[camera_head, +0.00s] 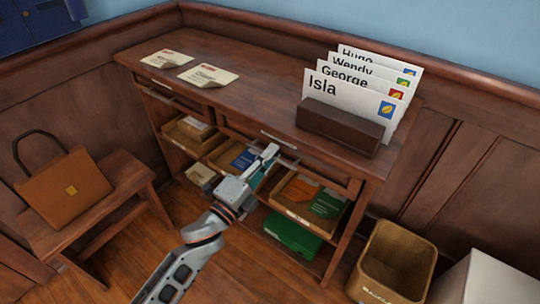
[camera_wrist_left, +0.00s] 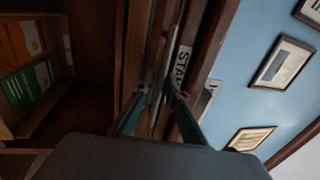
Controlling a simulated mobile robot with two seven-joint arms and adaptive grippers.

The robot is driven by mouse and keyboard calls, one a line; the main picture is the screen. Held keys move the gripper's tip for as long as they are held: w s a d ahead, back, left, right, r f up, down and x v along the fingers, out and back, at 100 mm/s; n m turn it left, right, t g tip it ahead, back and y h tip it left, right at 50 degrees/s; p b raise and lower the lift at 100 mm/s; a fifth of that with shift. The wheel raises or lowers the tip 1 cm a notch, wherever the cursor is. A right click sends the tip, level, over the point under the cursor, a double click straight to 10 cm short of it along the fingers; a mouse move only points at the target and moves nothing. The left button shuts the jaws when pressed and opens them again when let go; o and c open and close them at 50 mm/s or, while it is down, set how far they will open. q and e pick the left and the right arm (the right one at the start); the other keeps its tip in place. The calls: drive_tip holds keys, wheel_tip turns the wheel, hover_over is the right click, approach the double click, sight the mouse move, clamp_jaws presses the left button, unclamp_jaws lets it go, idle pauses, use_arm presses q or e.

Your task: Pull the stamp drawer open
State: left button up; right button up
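The stamp drawer (camera_head: 318,170) is the wide drawer under the right part of the desk top. Its label, partly readable as "STA" (camera_wrist_left: 182,67), shows in the left wrist view. The drawer looks shut or nearly so. My left gripper (camera_head: 270,160) is at the drawer's front, near its left half. In the left wrist view the teal fingertips of the left gripper (camera_wrist_left: 160,92) lie on either side of the thin handle bar (camera_wrist_left: 166,62). Whether they press on it cannot be told. The right gripper is not in view.
Open trays (camera_head: 298,219) sit on the shelf below. A bench with a brown bag (camera_head: 65,190) is at left. A waste bin (camera_head: 395,262) is at right.

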use_arm(q)
clamp_jaws()
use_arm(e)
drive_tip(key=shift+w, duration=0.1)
use_arm(q)
drive_tip(key=shift+s+a, duration=0.1)
drive_tip(key=shift+s, duration=0.05)
drive_tip(key=r+p+v, duration=0.3)
drive_tip(key=r+v, duration=0.1)
drive_tip(key=v, duration=1.9)
drive_tip(key=shift+s+a+r, duration=0.2)
drive_tip(key=shift+s+a, duration=0.25)
drive_tip(key=shift+s, duration=0.05)
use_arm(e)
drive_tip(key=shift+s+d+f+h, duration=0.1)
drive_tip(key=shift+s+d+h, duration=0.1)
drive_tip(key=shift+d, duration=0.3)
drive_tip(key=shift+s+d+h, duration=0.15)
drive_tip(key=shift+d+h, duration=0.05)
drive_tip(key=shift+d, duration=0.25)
